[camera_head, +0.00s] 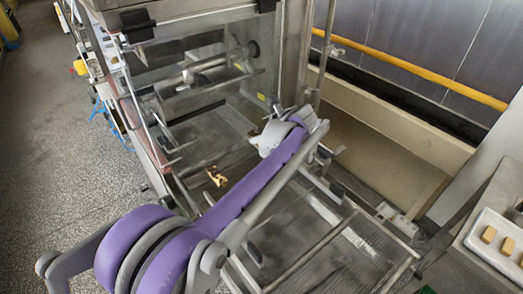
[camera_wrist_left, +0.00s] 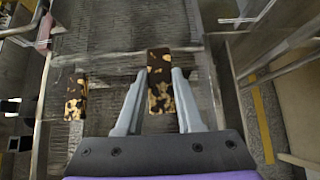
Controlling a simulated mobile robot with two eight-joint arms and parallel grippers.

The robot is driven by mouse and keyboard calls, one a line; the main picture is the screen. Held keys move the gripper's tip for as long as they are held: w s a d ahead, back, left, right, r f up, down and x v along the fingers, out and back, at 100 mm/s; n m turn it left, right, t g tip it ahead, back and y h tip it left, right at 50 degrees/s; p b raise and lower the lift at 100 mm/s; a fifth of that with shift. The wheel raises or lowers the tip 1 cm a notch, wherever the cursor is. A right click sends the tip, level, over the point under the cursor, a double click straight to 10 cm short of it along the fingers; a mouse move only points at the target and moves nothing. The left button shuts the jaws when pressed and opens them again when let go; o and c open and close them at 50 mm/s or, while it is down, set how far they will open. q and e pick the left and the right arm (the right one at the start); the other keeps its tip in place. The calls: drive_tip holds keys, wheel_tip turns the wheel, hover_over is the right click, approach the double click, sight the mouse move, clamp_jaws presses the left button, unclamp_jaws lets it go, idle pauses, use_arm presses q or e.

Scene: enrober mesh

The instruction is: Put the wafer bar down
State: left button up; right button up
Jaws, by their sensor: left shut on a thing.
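My left gripper (camera_wrist_left: 157,76) is shut on a wafer bar (camera_wrist_left: 160,92), brown and mottled with pale gold, held lengthwise between the two grey fingers in the left wrist view. In the head view my left gripper (camera_head: 256,136) is small and partly hidden by my purple arm, above the wire mesh belt (camera_head: 225,138). I cannot tell whether the held bar touches the mesh. A second mottled bar (camera_wrist_left: 75,95) lies on the mesh left of the gripper; it also shows in the head view (camera_head: 217,177). My right gripper is not in view.
The enrober's clear panel and rollers (camera_head: 200,75) stand behind the belt. Metal rails (camera_head: 318,245) run along the near side. A white tray (camera_head: 478,222) with plain tan bars (camera_head: 488,235) sits at the far right. Bare mesh surrounds the lying bar.

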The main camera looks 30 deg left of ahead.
use_arm(q)
drive_tip(key=shift+f, duration=2.75)
drive_tip(key=shift+f, duration=0.2)
drive_tip(key=o, duration=1)
drive_tip(key=shift+r, duration=0.15)
drive_tip(key=shift+d+r, duration=0.15)
drive_tip(key=shift+r, duration=0.1)
drive_tip(key=v, duration=1.1)
drive_tip(key=shift+s+d+r, duration=0.1)
drive_tip(key=shift+d, duration=0.15)
